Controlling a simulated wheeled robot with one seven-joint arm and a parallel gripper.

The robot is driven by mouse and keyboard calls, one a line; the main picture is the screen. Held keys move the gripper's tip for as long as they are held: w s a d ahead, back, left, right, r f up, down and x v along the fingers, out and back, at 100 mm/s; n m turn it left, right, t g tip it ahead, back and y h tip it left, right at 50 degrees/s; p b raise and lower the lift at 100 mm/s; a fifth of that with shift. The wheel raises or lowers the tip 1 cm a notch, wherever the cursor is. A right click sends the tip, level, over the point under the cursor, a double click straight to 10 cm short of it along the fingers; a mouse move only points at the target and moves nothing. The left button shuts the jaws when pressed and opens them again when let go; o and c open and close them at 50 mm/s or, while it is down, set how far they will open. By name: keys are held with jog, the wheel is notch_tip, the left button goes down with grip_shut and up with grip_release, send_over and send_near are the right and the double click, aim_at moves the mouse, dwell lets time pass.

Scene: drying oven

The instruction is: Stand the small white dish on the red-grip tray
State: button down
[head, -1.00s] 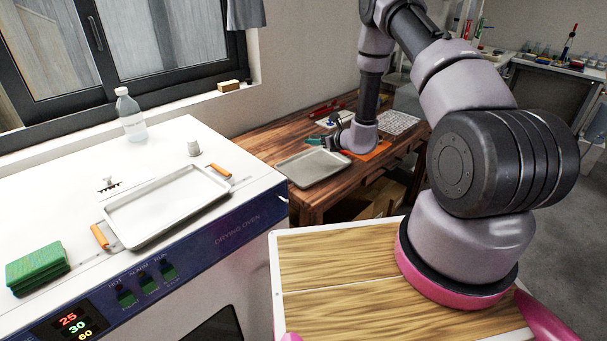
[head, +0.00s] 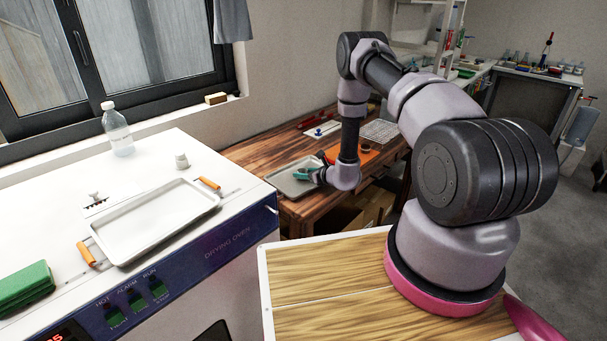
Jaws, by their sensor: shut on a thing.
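A tray with orange-red grips (head: 155,222) lies on top of the white drying oven at the left. A plain grey metal tray (head: 284,184) lies on the wooden table, showing no coloured grips. My gripper (head: 303,174), with teal fingers, is at the grey tray's right part, low over it or at its surface. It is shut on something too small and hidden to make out. I cannot pick out the small white dish; it may be hidden at the fingers.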

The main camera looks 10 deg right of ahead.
jog(key=shift+f, duration=0.1)
jog(key=shift+c, duration=1.4)
grip_release()
